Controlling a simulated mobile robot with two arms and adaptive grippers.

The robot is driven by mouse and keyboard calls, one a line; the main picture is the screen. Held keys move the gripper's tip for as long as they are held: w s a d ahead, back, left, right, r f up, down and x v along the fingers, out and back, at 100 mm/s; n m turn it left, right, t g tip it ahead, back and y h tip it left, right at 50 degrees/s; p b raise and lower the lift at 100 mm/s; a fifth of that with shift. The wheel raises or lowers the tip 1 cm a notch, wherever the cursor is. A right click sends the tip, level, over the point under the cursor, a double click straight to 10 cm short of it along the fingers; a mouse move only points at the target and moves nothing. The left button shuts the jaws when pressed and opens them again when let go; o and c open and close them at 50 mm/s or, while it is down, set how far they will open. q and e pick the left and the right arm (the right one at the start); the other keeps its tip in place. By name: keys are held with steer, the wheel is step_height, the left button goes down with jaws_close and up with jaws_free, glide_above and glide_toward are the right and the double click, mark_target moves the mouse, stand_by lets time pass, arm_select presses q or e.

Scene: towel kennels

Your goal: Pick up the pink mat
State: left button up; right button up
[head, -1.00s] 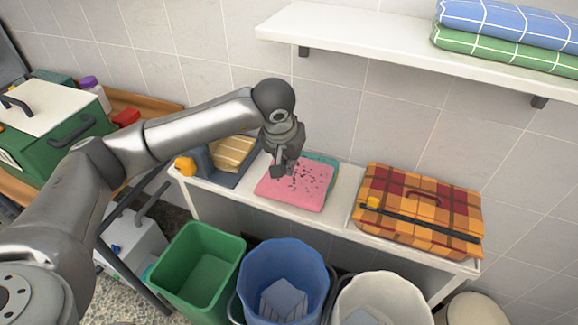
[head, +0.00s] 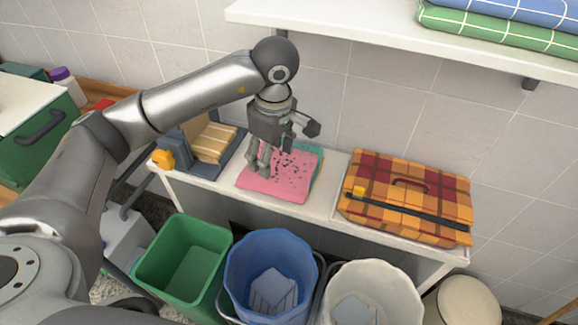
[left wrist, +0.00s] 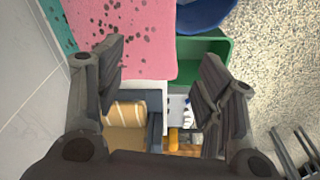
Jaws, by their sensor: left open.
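The pink mat (head: 283,188) lies flat on the white bench, with dark specks on it and a teal cloth (head: 319,165) partly under it. The mat also shows at the top of the left wrist view (left wrist: 145,45). My left gripper (head: 285,152) is open and empty above the mat, its fingers pointing down and apart. In the left wrist view, one finger of this gripper (left wrist: 160,62) overlaps the mat and the other lies to the right of it. The gripper hides part of the mat in the head view. My right gripper is not in view.
A plaid orange case (head: 410,195) stands right of the mat on the bench (head: 328,208). A grey holder with a tan striped item (head: 215,143) stands left. Green (head: 180,262), blue (head: 270,245) and white (head: 375,275) bins stand in front. A shelf (head: 380,38) overhangs the wall.

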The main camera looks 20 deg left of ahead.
arm_select(q)
steer(key=n, duration=0.3)
glide_above(270, 185)
steer(key=f, duration=0.5)
steer(key=shift+s+d+f, duration=0.15)
steer(key=shift+s+f, duration=0.05)
step_height(270, 185, down, 4)
steer(key=shift+w+f+p, duration=0.15)
steer(key=shift+f+p, duration=0.1)
steer(key=shift+p, duration=0.8)
steer(key=shift+f, duration=0.35)
steer(key=shift+c, duration=0.3)
steer(key=c, duration=1.2)
steer(key=shift+c, duration=0.4)
